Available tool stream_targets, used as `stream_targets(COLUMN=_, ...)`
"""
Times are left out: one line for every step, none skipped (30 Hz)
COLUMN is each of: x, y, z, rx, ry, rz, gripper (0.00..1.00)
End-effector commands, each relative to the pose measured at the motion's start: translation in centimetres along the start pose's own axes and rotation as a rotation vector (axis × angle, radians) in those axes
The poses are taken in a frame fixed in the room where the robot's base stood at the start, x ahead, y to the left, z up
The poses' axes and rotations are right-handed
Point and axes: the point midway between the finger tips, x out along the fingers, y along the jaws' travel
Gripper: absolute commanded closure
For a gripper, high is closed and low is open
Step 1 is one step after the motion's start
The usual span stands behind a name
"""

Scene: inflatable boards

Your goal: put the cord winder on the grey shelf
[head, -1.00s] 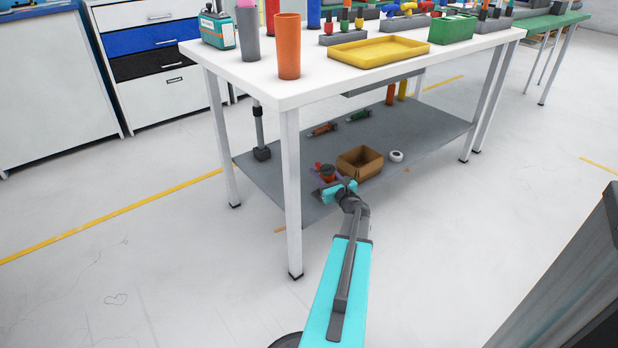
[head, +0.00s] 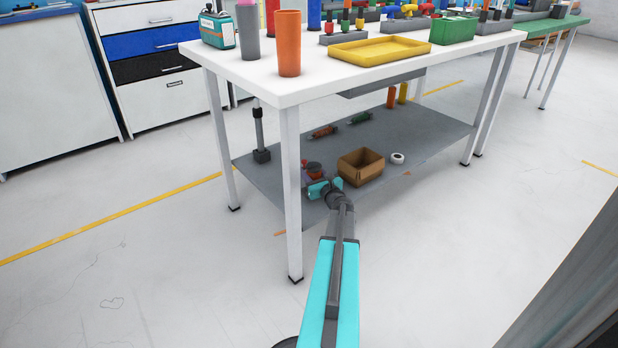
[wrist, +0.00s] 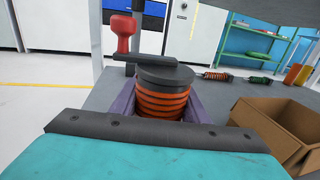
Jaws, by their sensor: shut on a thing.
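The cord winder (wrist: 163,95) has orange cord wound under a dark grey top, with a crank arm and a red knob (wrist: 124,36). It stands upright between the purple fingers of my gripper (wrist: 158,108), which is shut on it. In the head view the cord winder (head: 314,169) is small and partly hidden by my gripper (head: 317,180). It is at the front left part of the grey shelf (head: 425,132), the low board under the white table. I cannot tell whether its base touches the shelf, as its lower part is hidden.
An open cardboard box (head: 361,168) is close right of the winder, with a white roll (head: 397,158) beyond it. A table leg (head: 291,190) stands close on the left. The tabletop (head: 268,88) hangs over the shelf. Red and green coiled items (head: 324,131) lie farther back.

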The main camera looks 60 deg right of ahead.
Motion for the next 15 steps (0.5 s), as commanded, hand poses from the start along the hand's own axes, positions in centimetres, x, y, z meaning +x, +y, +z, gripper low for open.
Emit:
stream_targets(x=0.0, y=0.0, z=-0.7, rx=0.0, ry=-0.001, rz=0.001, gripper=0.93)
stream_targets(x=0.0, y=0.0, z=-1.0, rx=0.0, ry=-0.001, rz=0.001, gripper=0.93)
stream_targets(x=0.0, y=0.0, z=-1.4, rx=0.0, ry=-0.001, rz=0.001, gripper=0.93)
stream_targets(x=0.0, y=0.0, z=-1.7, rx=0.001, ry=-0.001, rz=0.001, gripper=0.93)
stream_targets(x=0.0, y=0.0, z=-2.0, rx=0.001, ry=-0.001, rz=0.001, gripper=0.93)
stream_targets(x=0.0, y=0.0, z=-2.3, rx=0.001, ry=-0.001, rz=0.001, gripper=0.93)
stream_targets(x=0.0, y=0.1, z=-2.5, rx=0.001, ry=-0.001, rz=0.001, gripper=0.93)
stream_targets(x=0.0, y=0.1, z=-2.6, rx=0.001, ry=-0.001, rz=0.001, gripper=0.93)
stream_targets(x=0.0, y=0.1, z=-2.8, rx=0.002, ry=-0.001, rz=0.001, gripper=0.93)
stream_targets(x=0.0, y=0.1, z=-2.8, rx=0.002, ry=-0.002, rz=0.001, gripper=0.93)
stream_targets(x=0.0, y=0.1, z=-2.9, rx=0.002, ry=-0.002, rz=0.001, gripper=0.93)
stream_targets(x=0.0, y=0.1, z=-2.9, rx=0.002, ry=-0.002, rz=0.001, gripper=0.93)
stream_targets(x=0.0, y=0.1, z=-2.8, rx=0.001, ry=-0.002, rz=0.001, gripper=0.93)
stream_targets(x=0.0, y=0.1, z=-2.8, rx=0.001, ry=-0.002, rz=0.001, gripper=0.93)
stream_targets(x=0.0, y=0.1, z=-2.8, rx=0.001, ry=-0.002, rz=0.001, gripper=0.93)
